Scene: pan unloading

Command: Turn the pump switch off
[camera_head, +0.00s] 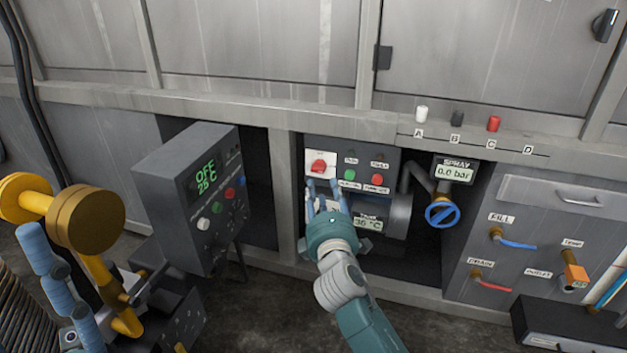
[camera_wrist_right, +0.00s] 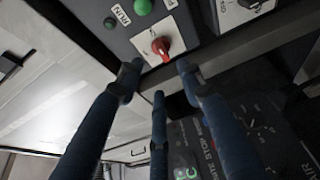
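A red rotary switch (camera_head: 319,166) sits on a white plate at the left of the small grey panel, the likely pump switch. A red knob on a white plate (camera_wrist_right: 161,46) also shows in the right wrist view, beyond the fingertips. My right gripper (camera_head: 323,190) is open and empty just below the switch. In the right wrist view its fingers (camera_wrist_right: 158,72) are spread, with the knob between and beyond two tips; contact is not visible. The switch's setting is not readable. Blue finger-like segments (camera_head: 57,290) at the lower left look like my left gripper, partly cut off.
A grey control box (camera_head: 170,190) showing "OFF 25 °C" juts out at left. Green (camera_head: 349,174) and red (camera_head: 377,180) buttons lie right of the switch. A blue valve wheel (camera_head: 442,212) is under the spray gauge.

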